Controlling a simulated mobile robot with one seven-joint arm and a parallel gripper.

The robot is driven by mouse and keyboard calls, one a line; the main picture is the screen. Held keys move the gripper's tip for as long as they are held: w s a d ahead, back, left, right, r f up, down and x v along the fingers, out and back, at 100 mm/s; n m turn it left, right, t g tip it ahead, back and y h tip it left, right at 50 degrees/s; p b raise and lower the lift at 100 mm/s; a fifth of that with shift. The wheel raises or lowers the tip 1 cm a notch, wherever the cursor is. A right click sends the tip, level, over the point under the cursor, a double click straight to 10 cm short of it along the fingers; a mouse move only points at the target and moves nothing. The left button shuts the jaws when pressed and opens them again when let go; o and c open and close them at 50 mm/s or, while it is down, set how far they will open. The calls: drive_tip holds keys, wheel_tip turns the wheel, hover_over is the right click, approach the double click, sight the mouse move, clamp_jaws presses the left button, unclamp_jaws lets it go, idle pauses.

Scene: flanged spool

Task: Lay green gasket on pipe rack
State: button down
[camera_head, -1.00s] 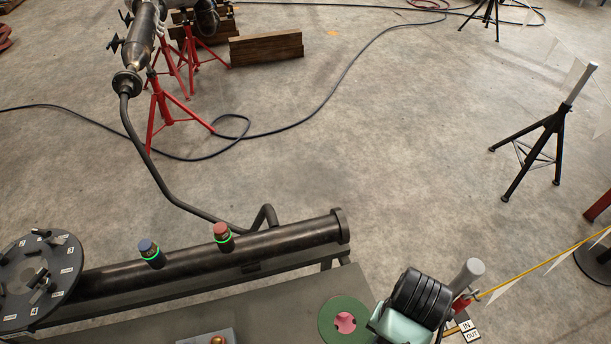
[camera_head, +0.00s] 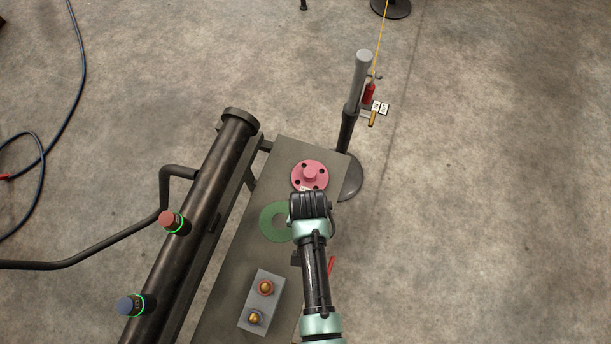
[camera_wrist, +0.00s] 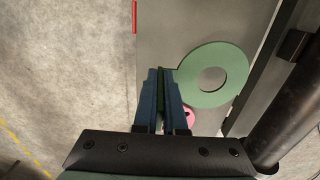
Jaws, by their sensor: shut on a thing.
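The green gasket (camera_head: 267,226) is a flat ring with a small tab. It is over the grey table top, left of my wrist in the head view. In the wrist view the gasket (camera_wrist: 236,72) lies to the right of my gripper (camera_wrist: 161,74), whose blue fingers are shut on its tab. The grey top shows through its hole. I cannot tell whether the gasket touches the surface. A pink flange (camera_head: 310,170) with a raised hub stands just beyond my wrist; a bit of it shows below the gasket in the wrist view (camera_wrist: 190,117). The fingertips are hidden in the head view.
A long dark pipe (camera_head: 205,215) runs along the table's left side, with red (camera_head: 171,221) and blue (camera_head: 130,305) capped fittings. A grey block (camera_head: 262,302) with brass knobs sits on the near table. A grey-topped post (camera_head: 357,85) with a yellow line stands beyond.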

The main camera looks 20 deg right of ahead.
drive_tip(key=shift+a+f+b, duration=0.1)
drive_tip(key=shift+f+b, duration=3.4)
drive_tip(key=shift+f, duration=0.05)
drive_tip(key=shift+f+b, duration=0.35)
drive_tip(key=shift+f, duration=0.2)
drive_tip(key=c, duration=0.9)
unclamp_jaws()
wheel_tip(320, 180, up, 13)
drive_tip(key=shift+f+p, duration=0.1)
drive_tip(key=shift+p, duration=0.55)
